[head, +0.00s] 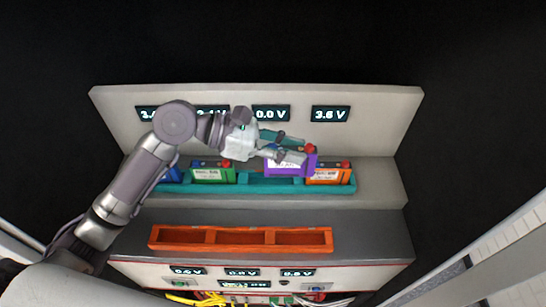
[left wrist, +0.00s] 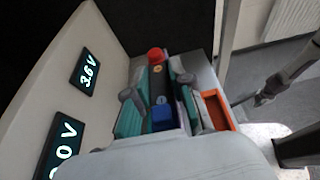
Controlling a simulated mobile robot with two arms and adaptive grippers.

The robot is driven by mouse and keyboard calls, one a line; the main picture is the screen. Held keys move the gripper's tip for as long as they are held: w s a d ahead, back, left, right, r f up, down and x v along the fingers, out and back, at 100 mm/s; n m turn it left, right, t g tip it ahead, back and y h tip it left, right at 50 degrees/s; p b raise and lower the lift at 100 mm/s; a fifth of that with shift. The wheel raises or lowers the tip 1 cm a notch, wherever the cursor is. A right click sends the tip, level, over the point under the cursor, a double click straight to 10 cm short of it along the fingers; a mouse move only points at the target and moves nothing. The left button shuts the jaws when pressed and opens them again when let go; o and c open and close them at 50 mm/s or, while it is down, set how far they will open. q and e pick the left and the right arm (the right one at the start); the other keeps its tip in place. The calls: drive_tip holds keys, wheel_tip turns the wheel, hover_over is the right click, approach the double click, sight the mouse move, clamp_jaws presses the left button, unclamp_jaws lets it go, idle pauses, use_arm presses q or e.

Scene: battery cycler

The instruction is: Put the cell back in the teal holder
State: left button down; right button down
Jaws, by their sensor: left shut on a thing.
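My left gripper (head: 290,147) is shut on a purple cell (head: 308,164) with a white label and a red terminal. It holds the cell at the teal holder (head: 205,188), over the part between the green cell (head: 213,173) and the orange cell (head: 328,174). The purple cell overlaps the orange cell in the head view, and I cannot tell whether it touches anything. In the left wrist view, a blue terminal (left wrist: 162,116) and a red terminal (left wrist: 156,55) show between the fingers. A grey arm with a dark end (left wrist: 266,97) shows at right, probably my right one; its jaws are unclear.
A blue cell (head: 171,175) sits at the holder's left end, partly behind my arm. An empty orange tray (head: 240,248) lies on the lower ledge. The back panel has several displays, including 0.0 V (head: 271,113) and 3.6 V (head: 330,114). Yellow cables (head: 195,298) lie at the bottom.

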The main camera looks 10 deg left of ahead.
use_arm(q)
drive_tip(key=w+a+f+p, duration=0.1)
drive_tip(key=w+a+f, duration=0.2)
drive_tip(key=f, duration=0.4)
drive_tip(key=shift+w+a+f, duration=0.3)
drive_tip(key=shift+w+a, duration=0.1)
drive_tip(key=shift+a, duration=0.4)
use_arm(e)
drive_tip(key=shift+w+d+r, duration=0.25)
drive_tip(key=shift+w+r, duration=0.25)
drive_tip(key=shift+r, duration=0.25)
use_arm(q)
drive_tip(key=shift+f, duration=0.2)
use_arm(e)
drive_tip(key=shift+r, duration=0.1)
